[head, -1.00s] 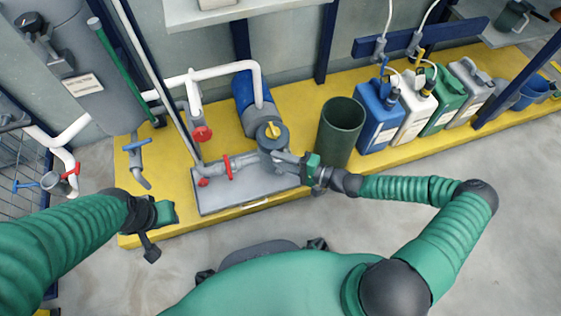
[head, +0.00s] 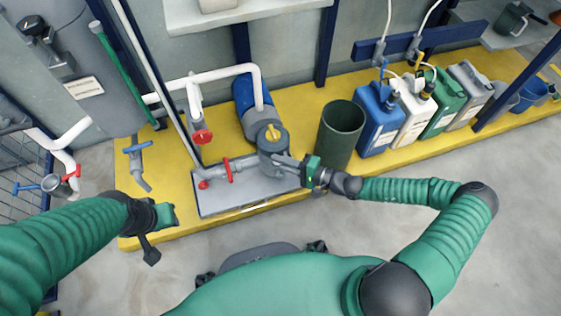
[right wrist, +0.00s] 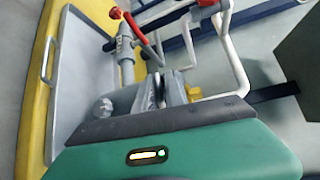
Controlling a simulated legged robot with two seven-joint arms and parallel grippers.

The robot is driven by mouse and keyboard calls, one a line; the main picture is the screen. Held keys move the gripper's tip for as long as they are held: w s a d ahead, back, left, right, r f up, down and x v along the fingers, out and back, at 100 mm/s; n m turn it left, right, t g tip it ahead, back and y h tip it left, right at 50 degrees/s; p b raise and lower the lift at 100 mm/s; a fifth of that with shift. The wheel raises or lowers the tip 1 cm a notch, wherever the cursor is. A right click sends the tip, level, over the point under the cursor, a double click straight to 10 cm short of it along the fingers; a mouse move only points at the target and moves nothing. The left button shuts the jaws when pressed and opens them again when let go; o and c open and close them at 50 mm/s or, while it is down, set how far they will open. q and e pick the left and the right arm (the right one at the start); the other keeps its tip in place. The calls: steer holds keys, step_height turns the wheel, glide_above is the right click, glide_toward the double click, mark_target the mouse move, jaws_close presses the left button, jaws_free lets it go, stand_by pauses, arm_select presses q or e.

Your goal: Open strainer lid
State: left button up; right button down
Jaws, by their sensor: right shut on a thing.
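The strainer (head: 268,160) is a grey upright body on a grey tray, in front of the blue motor. My right gripper (head: 285,162) reaches in from the right at the strainer's side, near the lid's rim. It is shut on a grey part there, apparently the lid's handle; the fingers partly hide it. My left gripper (head: 151,246) hangs away from the strainer at the lower left, its jaw opening unclear.
Pipes with red valve handles (head: 202,137) stand left of the strainer. A dark green bin (head: 341,130) stands close to its right, behind my right gripper. Several jugs, the nearest a blue one (head: 379,120), line the yellow platform (head: 285,98). The grey floor in front is clear.

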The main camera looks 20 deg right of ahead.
steer(key=shift+s+f, duration=0.2)
steer(key=shift+f, duration=0.15)
stand_by(0.5)
